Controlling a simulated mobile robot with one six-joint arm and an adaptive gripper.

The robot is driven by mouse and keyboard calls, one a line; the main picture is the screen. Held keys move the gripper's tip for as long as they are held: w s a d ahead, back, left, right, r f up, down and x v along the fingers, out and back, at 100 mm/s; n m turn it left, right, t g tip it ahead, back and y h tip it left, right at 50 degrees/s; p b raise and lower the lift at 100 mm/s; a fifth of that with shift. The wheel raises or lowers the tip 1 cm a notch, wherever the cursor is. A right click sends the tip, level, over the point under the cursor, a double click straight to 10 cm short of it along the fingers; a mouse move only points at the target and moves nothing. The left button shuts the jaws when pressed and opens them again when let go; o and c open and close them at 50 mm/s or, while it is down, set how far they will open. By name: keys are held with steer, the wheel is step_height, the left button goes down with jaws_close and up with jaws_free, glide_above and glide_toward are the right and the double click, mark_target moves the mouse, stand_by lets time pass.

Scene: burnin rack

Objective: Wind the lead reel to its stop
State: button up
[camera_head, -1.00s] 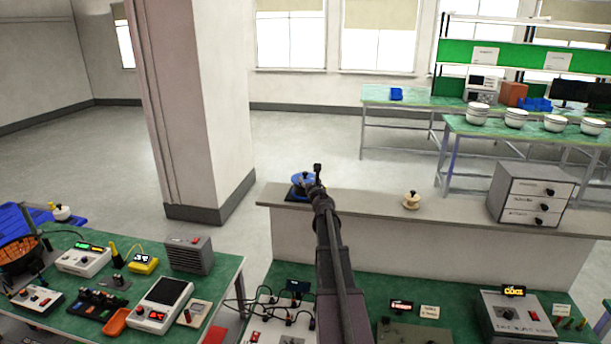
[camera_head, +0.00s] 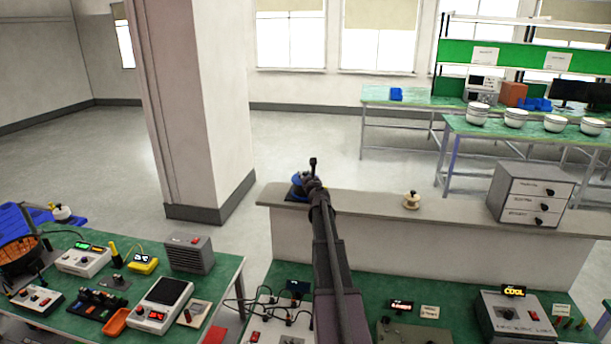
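The lead reel looks to be the blue round thing (camera_head: 297,180) on a dark base, at the left end of the grey ledge in the head view. Only its left part shows; my gripper and wrist hide the rest. My gripper (camera_head: 311,178) is at the reel, in front of it or over it. I cannot tell whether it touches the reel. A short dark upright piece (camera_head: 313,163) rises at the gripper's tip; I cannot tell whether it is a finger or a handle. The fingers are too small and dark to tell open from shut.
The ledge (camera_head: 360,203) also carries a cream knobbed piece (camera_head: 412,201) and a grey drawer cabinet (camera_head: 531,193) on the right. A pillar (camera_head: 205,110) stands behind on the left. Green benches with instruments and cables lie below the ledge. The ledge between reel and cream piece is clear.

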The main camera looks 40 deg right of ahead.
jaws_close()
steer(key=shift+m+g+h, duration=0.3)
steer(key=shift+m+h, duration=0.2)
steer(key=shift+h, duration=0.2)
steer(key=m+g+h, duration=0.2)
steer(key=h, duration=0.1)
steer(key=m+g+h, duration=0.1)
steer(key=shift+w+a+m+g+h, duration=0.15)
steer(key=shift+w+m+g+h, duration=0.15)
steer(key=shift+m+g, duration=0.1)
steer(key=m+g+h, duration=0.2)
steer(key=g, duration=0.1)
steer(key=m+g+h, duration=0.2)
steer(key=m+g, duration=0.1)
steer(key=g, duration=0.1)
steer(key=shift+w, duration=0.2)
steer(key=m+g, duration=0.2)
steer(key=g, duration=0.2)
steer(key=m+g, duration=0.3)
steer(key=g, duration=0.1)
steer(key=shift+w+m, duration=0.2)
steer(key=shift+m, duration=0.1)
steer(key=shift+s+m+g+y, duration=0.1)
steer(key=shift+m+g+y, duration=0.25)
steer(key=shift+m+g, duration=0.7)
steer(key=shift+m+g+y, duration=0.35)
steer(key=shift+m+g, duration=0.2)
steer(key=shift+g, duration=1)
steer(key=shift+s, duration=0.1)
